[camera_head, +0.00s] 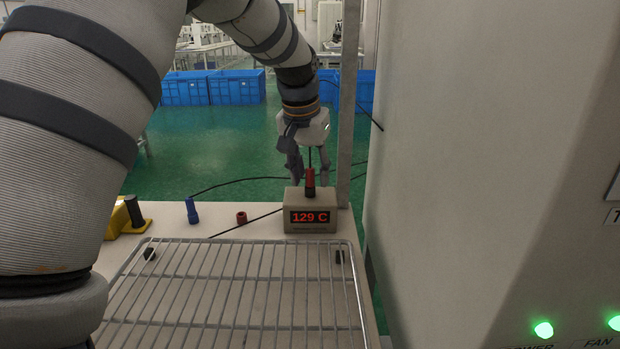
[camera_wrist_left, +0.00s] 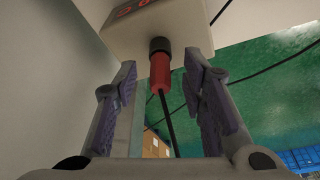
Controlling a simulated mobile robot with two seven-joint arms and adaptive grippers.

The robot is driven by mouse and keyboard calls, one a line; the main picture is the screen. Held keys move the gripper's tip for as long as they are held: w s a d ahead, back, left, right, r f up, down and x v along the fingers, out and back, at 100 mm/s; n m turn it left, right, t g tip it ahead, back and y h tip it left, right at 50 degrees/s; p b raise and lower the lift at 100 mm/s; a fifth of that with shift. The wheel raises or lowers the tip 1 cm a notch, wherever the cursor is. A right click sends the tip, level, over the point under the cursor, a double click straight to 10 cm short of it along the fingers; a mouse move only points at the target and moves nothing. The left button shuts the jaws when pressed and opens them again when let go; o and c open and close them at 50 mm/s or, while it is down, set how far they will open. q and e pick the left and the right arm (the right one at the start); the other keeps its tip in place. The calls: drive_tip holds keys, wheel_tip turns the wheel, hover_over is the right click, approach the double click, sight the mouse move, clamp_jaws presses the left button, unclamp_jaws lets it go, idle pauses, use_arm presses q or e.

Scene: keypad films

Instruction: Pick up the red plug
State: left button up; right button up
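The red plug (camera_head: 310,184) stands upright in the top of a beige box (camera_head: 298,229) whose display reads 129 C. In the left wrist view the red plug (camera_wrist_left: 160,72) shows with a dark collar against the box and a black cable running from its end. My left gripper (camera_head: 308,172) reaches down over the plug from above. In the left wrist view the left gripper (camera_wrist_left: 160,66) has its fingers apart on either side of the plug, with a gap visible on both sides. My right gripper is not in view.
A wire rack (camera_head: 240,290) lies in front of the box. A blue plug (camera_head: 192,211), a small dark red piece (camera_head: 241,217) and a yellow holder (camera_head: 117,217) with a black cylinder stand left of it. A tall beige cabinet (camera_head: 470,150) closes off the right side.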

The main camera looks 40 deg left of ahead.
sight(310, 168)
use_arm(q)
clamp_jaws()
wheel_tip(310, 168, up, 10)
idle(0.4)
drive_tip(key=shift+s, duration=0.1)
drive_tip(key=s+a, duration=0.9)
drive_tip(key=a, duration=0.2)
drive_tip(key=shift+s+a, duration=0.25)
drive_tip(key=shift+s, duration=0.05)
